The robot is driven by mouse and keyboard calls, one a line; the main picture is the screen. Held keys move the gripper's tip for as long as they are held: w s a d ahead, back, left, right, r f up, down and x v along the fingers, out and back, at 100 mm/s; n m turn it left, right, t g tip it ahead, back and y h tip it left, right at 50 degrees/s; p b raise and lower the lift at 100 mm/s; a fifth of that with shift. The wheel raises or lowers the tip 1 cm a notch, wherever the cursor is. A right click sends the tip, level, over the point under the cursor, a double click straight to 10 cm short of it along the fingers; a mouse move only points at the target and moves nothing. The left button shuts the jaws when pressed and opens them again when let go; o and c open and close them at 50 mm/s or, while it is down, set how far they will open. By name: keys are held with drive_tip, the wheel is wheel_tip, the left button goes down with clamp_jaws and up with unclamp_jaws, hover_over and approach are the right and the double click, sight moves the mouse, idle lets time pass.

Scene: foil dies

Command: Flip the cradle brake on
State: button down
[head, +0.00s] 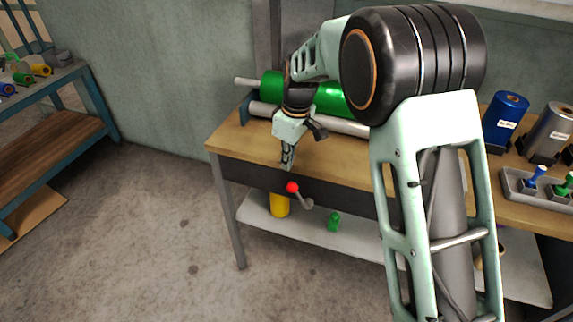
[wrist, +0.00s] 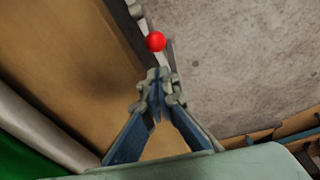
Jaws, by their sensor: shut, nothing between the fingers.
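The brake lever has a red ball knob (head: 292,187) on a short grey arm (head: 304,200) at the front face of the workbench; the knob sits up and left of the pivot. My gripper (head: 288,163) points down just above the knob, near the bench's front edge, fingers shut and empty. In the wrist view the red knob (wrist: 156,41) is just beyond the closed fingertips (wrist: 158,78); I cannot tell whether they touch. The green roll (head: 268,84) lies in the cradle behind my gripper, partly hidden by my arm.
The wooden bench top (head: 240,140) is clear left of my gripper. A blue roll (head: 507,118), a grey roll (head: 548,135) and a tray of stamps (head: 520,187) stand at right. A yellow roll (head: 279,205) and a green object (head: 334,221) are on the lower shelf.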

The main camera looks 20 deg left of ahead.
sight(286, 179)
drive_tip(key=f, duration=0.5)
drive_tip(key=a+f, duration=0.1)
drive_tip(key=f, duration=0.2)
drive_tip(key=shift+w, duration=0.35)
drive_tip(key=shift+d+r+b, duration=0.15)
drive_tip(key=shift+d+b, duration=0.05)
drive_tip(key=shift+b, duration=0.35)
